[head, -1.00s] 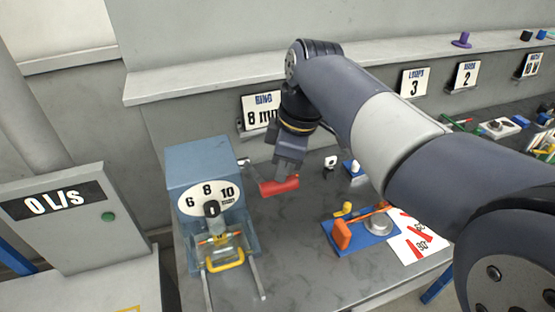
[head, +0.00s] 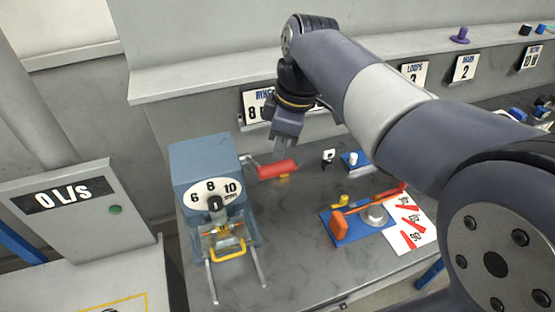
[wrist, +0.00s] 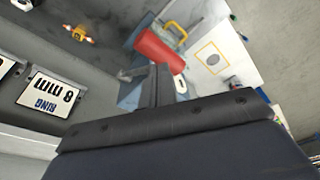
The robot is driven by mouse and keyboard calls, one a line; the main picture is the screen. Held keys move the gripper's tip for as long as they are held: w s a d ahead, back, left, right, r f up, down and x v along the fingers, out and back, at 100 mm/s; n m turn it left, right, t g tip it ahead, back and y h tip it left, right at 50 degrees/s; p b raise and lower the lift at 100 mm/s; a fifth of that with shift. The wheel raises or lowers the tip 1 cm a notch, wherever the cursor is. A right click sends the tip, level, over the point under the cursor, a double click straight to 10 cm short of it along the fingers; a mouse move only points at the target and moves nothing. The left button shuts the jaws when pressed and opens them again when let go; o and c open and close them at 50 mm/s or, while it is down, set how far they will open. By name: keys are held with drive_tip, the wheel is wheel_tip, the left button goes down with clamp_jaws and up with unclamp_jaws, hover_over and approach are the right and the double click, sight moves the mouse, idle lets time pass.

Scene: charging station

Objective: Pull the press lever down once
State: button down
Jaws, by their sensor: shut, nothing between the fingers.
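The blue press (head: 205,160) stands on the bench, with a white dial (head: 215,192) marked 6, 8 and 10. Its lever is a thin metal arm on the right side ending in a red handle (head: 277,169), which sticks out to the right. My gripper (head: 289,152) is shut and empty, just above and behind the red handle in the head view. In the wrist view the shut fingers (wrist: 166,78) appear close to the red handle (wrist: 158,52). I cannot tell whether they touch it. A yellow U-shaped part (head: 229,250) is at the press front.
A sign reading 8 mm (head: 257,106) hangs on the wall behind. A blue plate with an orange handle (head: 340,226) and a small blue block (head: 355,162) lie to the right. A grey cabinet (head: 75,215) reading 0 L/s stands at left.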

drive_tip(key=shift+r, duration=1.85)
wheel_tip(320, 180, down, 5)
drive_tip(key=shift+f+b, duration=0.1)
drive_tip(key=shift+b, duration=0.5)
drive_tip(key=shift+f+b, duration=0.35)
drive_tip(key=shift+f, duration=0.05)
drive_tip(key=shift+d, duration=0.1)
